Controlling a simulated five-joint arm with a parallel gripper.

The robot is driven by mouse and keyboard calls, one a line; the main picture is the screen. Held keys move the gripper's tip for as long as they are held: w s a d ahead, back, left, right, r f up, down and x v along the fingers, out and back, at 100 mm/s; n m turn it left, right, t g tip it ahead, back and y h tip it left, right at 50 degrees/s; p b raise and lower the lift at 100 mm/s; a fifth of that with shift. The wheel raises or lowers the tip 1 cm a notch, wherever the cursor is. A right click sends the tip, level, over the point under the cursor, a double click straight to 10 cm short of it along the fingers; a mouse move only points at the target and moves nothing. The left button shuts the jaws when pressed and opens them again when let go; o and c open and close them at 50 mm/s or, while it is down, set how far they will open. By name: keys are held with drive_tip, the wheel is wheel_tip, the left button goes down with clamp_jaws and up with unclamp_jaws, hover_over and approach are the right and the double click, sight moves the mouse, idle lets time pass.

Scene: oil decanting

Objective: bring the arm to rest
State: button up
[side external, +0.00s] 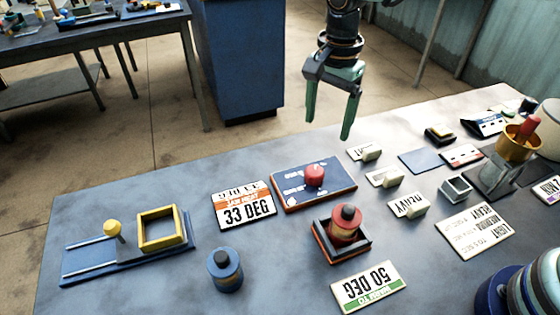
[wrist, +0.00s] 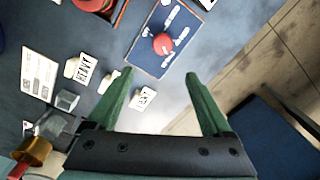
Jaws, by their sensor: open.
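My gripper (side external: 328,116) hangs above the far edge of the table with its two green fingers spread and pointing down. Nothing is between the fingers. In the wrist view the open fingers (wrist: 160,80) frame bare tabletop and the table's far edge. The blue board with a red knob (side external: 313,176) lies below and to the left of the gripper in the side view; it also shows beyond the fingertips in the wrist view (wrist: 176,35). The gripper touches nothing.
The table (side external: 110,210) holds a red-topped container in a dark square tray (side external: 342,245), a dark blue weight-like cylinder (side external: 225,270), a blue slide with a yellow frame (side external: 160,229), label cards such as 33 DEG (side external: 247,208), and a brass funnel (side external: 520,139) at the right. Open floor lies behind.

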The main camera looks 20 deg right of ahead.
drive_tip(key=s+d+r+n+t, duration=0.3)
drive_tip(key=s+d+r+n, duration=0.15)
drive_tip(key=d+r, duration=0.5)
drive_tip(key=s+d+n+t, duration=0.2)
drive_tip(key=s+d+n, duration=0.5)
drive_tip(key=d, duration=0.3)
drive_tip(key=shift+s+f+n, duration=0.15)
drive_tip(key=shift+s+n, duration=0.2)
drive_tip(key=shift+s, duration=0.55)
